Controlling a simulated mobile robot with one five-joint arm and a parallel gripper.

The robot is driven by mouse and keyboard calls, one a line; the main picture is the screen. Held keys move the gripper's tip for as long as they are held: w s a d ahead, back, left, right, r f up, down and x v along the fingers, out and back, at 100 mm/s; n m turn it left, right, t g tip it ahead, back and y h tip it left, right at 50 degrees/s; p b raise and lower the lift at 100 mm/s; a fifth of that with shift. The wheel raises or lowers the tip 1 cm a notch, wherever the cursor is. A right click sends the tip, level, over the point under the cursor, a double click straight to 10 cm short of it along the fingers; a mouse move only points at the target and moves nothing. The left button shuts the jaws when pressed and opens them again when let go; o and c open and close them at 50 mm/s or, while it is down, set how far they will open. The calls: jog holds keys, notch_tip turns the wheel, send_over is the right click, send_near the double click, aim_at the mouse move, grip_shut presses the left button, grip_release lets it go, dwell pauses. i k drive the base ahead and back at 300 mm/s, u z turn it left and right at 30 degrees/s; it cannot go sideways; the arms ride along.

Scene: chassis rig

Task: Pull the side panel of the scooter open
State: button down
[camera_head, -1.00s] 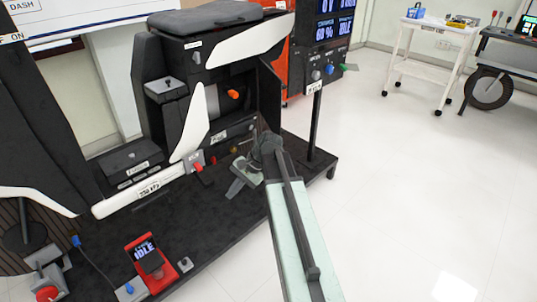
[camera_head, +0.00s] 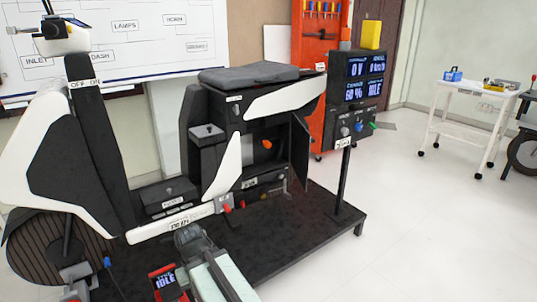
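The scooter is a black and white machine with a grey seat (camera_head: 250,73), fixed on a dark platform. Its side shows an open bay with an orange knob (camera_head: 266,144) inside. A dark panel (camera_head: 300,152) stands out at the bay's right edge, seen nearly edge-on; it looks like the side panel swung outward. White body pieces (camera_head: 222,165) border the bay on the left and top. My arm reaches up from the bottom of the picture, and its visible end is in front of the platform, left of and below the bay. My gripper itself is hidden behind the arm.
A display post (camera_head: 345,185) stands at the platform's right. A red tool cabinet (camera_head: 317,50) is behind. A white cart (camera_head: 468,115) stands far right. The floor at right is clear.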

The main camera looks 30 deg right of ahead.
aim_at(300, 136)
jog(key=u, duration=2.9)
jog(key=k, duration=1.15)
jog(key=z, duration=2.35)
jog(key=i, duration=1)
jog(key=u, duration=0.1)
